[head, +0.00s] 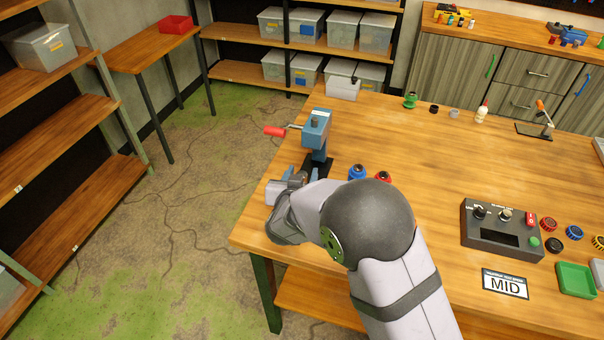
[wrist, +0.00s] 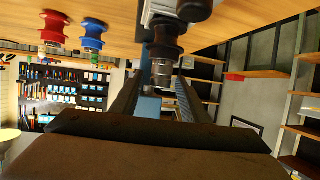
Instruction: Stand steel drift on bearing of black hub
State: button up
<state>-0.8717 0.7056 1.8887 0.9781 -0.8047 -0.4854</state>
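The black hub (wrist: 167,40) shows spool-shaped at the top middle of the upside-down wrist view, against a grey cylinder-like part (wrist: 162,10). A short steel piece (wrist: 162,72) lines up with the hub's end; I cannot tell whether it is the drift, the bearing or both. My gripper (wrist: 162,88) has its dark fingers on either side of this piece, with gaps showing, so it looks open. In the head view my arm hides the black hub and most of my gripper (head: 292,188), low beside the blue press (head: 318,130) at the bench's left edge.
A blue hub (head: 357,172) and a red hub (head: 383,177) stand close right of the press. The red handle (head: 275,131) sticks out left. A control box (head: 502,230) stands right. The bench middle is clear.

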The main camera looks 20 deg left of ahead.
jog(key=shift+r, duration=0.25)
jog(key=shift+s, duration=0.25)
jog(key=b+v, duration=0.1)
jog(key=v, duration=1)
jog(key=shift+s+b, duration=0.2)
jog(key=shift+b, duration=0.2)
jog(key=shift+r, duration=0.15)
